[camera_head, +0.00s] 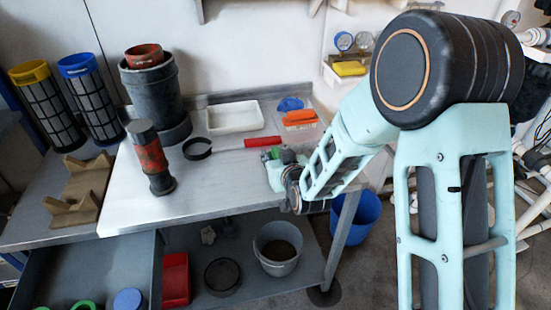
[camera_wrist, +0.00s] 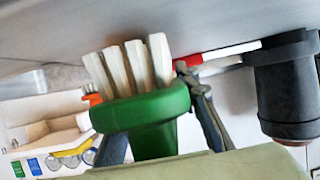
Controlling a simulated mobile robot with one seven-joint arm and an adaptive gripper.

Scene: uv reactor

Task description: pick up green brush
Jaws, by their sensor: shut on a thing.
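The green brush (camera_wrist: 155,112) fills the middle of the wrist view, with several thick white bristle tufts pointing up toward the grey bench surface at the top of the picture. My gripper (camera_wrist: 148,108) is shut on its green body, with one dark finger on each side. The bristle tips appear close to the surface; I cannot tell whether they touch it. In the head view my gripper (camera_head: 283,160) is over the right end of the metal bench (camera_head: 225,185), and my arm hides most of the brush there.
A red-handled tool (camera_head: 263,142), a white tray (camera_head: 235,118) and an orange brush (camera_head: 300,118) lie behind my gripper. A dark red-banded cylinder (camera_head: 151,158) stands further left. A blue bucket (camera_head: 362,212) is on the floor past the bench's right edge. The bench's front middle is clear.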

